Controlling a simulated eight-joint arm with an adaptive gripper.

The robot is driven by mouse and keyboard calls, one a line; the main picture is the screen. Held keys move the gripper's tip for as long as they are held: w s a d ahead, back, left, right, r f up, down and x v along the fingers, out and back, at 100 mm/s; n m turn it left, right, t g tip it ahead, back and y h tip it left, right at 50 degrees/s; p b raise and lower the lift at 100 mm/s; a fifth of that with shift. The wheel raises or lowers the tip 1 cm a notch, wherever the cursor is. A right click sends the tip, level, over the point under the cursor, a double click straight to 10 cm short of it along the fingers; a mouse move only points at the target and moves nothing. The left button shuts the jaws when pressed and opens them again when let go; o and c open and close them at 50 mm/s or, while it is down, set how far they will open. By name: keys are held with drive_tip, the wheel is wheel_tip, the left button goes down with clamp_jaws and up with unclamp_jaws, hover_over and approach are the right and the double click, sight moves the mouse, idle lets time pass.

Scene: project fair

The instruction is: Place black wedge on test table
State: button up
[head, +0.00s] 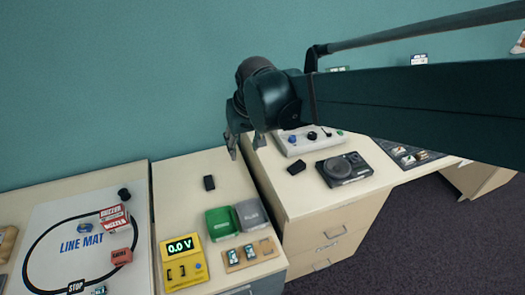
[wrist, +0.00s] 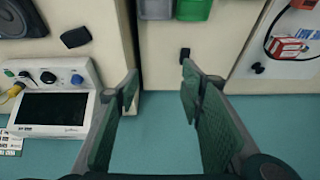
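Two small black blocks could be the wedge; I cannot tell which for sure. One black block (head: 296,167) lies on the right drawer table (head: 300,200), by the control panel; the wrist view shows it at upper left (wrist: 76,37) with angled corners. The other dark block (head: 209,183) lies on the middle table (head: 175,180); it also shows in the wrist view (wrist: 185,54) near the right fingertip. My gripper (head: 246,146) is above the back of the tables, near the gap between them. In the wrist view its fingers (wrist: 160,82) are wide apart with nothing between them.
The middle table holds a yellow meter (head: 183,262) reading 0.0 V, a green bin (head: 221,222), a grey bin (head: 250,214) and a wooden board (head: 250,255). A control panel (head: 309,139) and a black speaker-like device (head: 343,168) stand right. The line mat (head: 75,245) lies left.

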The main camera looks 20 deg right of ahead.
drive_tip(key=s+d+t, duration=0.1)
drive_tip(key=s+d, duration=0.1)
drive_tip(key=s, duration=0.6)
drive_tip(key=s+d+t, duration=0.2)
drive_tip(key=s+d, duration=0.1)
drive_tip(key=s, duration=0.5)
drive_tip(key=shift+s, duration=0.3)
drive_tip(key=shift+o, duration=0.3)
drive_tip(key=shift+w, duration=0.1)
